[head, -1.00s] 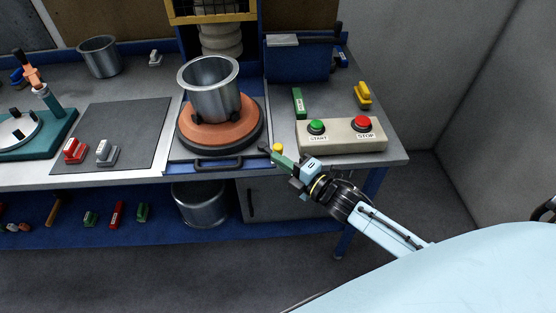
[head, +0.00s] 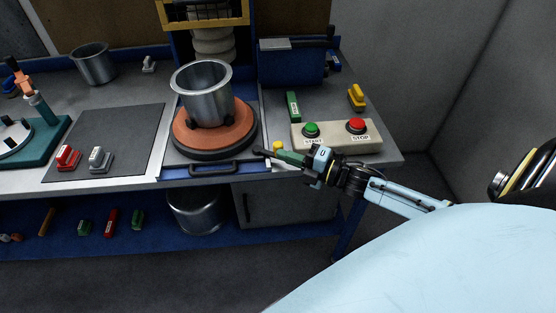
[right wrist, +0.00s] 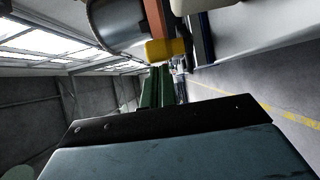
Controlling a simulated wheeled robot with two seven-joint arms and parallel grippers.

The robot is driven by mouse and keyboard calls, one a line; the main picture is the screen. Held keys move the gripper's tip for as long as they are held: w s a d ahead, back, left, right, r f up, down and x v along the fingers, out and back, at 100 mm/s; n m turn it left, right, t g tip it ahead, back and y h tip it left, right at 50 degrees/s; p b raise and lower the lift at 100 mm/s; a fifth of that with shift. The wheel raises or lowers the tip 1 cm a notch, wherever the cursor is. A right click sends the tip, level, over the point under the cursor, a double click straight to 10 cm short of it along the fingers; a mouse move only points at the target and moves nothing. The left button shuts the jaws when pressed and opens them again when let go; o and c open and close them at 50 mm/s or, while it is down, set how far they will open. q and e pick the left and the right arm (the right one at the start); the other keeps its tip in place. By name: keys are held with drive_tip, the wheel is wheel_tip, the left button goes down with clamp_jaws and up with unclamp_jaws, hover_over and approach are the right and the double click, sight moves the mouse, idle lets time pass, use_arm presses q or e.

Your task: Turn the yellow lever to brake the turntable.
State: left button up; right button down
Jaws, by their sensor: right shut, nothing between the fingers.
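The yellow lever (head: 278,146) is a small yellow knob at the front edge of the bench, right of the turntable. My right gripper (head: 264,152) is shut and empty, its green fingers just in front of the lever and pointing left. In the right wrist view the lever (right wrist: 166,50) shows close beyond the fingers (right wrist: 157,85); I cannot tell whether they touch. The turntable (head: 184,138) is an orange disc on a dark base, carrying a metal pot (head: 205,95). My left gripper is out of view.
The start/stop box (head: 337,137), with green and red buttons, stands right behind my right gripper. A dark handle (head: 213,168) sits at the front of the turntable. A green block (head: 293,105) and a yellow object (head: 356,97) lie behind the box.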

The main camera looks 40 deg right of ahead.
drive_tip(key=s+a+v, duration=0.1)
drive_tip(key=a+v, duration=0.1)
drive_tip(key=v, duration=0.9)
drive_tip(key=shift+s, duration=0.25)
drive_tip(key=s+d+f+m+g+h+b, duration=0.1)
drive_tip(key=s+f+m+g+h, duration=0.3)
drive_tip(key=f, duration=0.6)
drive_tip(key=s+d+f+m+h+b, duration=0.1)
drive_tip(key=s+f+m+h, duration=0.3)
drive_tip(key=f, duration=0.6)
drive_tip(key=s+d+f+m+g+h+b, duration=0.1)
drive_tip(key=s+f+m+g, duration=0.1)
drive_tip(key=f+m, duration=0.6)
drive_tip(key=s+a+f+m+g+b, duration=0.1)
drive_tip(key=s+a+f+m+g, duration=0.1)
drive_tip(key=s+a+f+g, duration=0.2)
drive_tip(key=s+a+f+m+g+b, duration=0.1)
drive_tip(key=s+a+f+m+g, duration=0.2)
drive_tip(key=s+a+f, duration=0.7)
drive_tip(key=s+f+g, duration=0.1)
drive_tip(key=s+f, duration=0.4)
drive_tip(key=s, duration=0.2)
drive_tip(key=shift+a+f+m+g, duration=0.2)
drive_tip(key=shift+f+m+g, duration=0.1)
drive_tip(key=shift+g, duration=0.1)
